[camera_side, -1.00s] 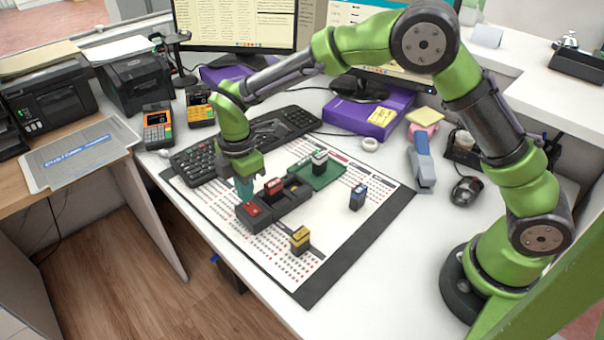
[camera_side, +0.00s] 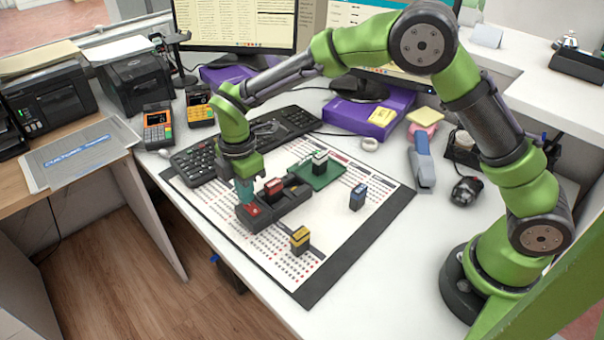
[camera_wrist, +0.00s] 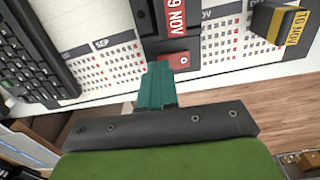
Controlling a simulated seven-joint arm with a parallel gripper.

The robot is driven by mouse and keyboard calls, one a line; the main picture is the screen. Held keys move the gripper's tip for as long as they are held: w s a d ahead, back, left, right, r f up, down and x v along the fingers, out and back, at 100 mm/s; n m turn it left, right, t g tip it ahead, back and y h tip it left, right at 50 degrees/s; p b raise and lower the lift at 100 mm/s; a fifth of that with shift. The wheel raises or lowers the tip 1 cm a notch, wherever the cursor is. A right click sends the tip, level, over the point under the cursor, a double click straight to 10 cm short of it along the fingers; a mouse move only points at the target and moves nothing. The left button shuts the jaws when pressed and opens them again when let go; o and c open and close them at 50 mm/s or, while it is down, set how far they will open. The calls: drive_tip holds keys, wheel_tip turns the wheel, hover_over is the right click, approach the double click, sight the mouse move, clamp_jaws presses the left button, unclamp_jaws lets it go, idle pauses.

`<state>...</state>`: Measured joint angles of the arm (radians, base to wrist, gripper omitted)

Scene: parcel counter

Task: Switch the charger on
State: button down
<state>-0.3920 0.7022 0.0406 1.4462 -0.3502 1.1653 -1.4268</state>
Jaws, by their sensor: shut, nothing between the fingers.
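The charger (camera_side: 272,217) is a long dark grey block on the desk mat, with bays along its top. A red switch (camera_side: 252,209) sits at its near-left end; it also shows in the wrist view (camera_wrist: 179,59) with a small pale mark. A dark block with a red label (camera_side: 273,187) stands in the charger; its label reads "9 NOV" in the wrist view (camera_wrist: 176,18). My gripper (camera_side: 245,196) has its teal fingers shut and empty, pointing down at the switch. In the wrist view the fingertips (camera_wrist: 158,70) overlap the switch's edge; I cannot tell whether they touch it.
A yellow-labelled block (camera_side: 300,240) and a blue-labelled block (camera_side: 358,197) stand on the calendar mat (camera_side: 330,262). A green-labelled block (camera_side: 320,162) stands on a green tray (camera_side: 330,178). A keyboard (camera_side: 195,165) lies behind my gripper. A stapler (camera_side: 423,165) is to the right.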

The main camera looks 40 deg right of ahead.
drive_tip(key=shift+f, duration=0.45)
drive_tip(key=shift+w+r, duration=0.1)
drive_tip(key=shift+r, duration=1.25)
idle(0.8)
drive_tip(key=shift+r, duration=2.85)
idle(0.9)
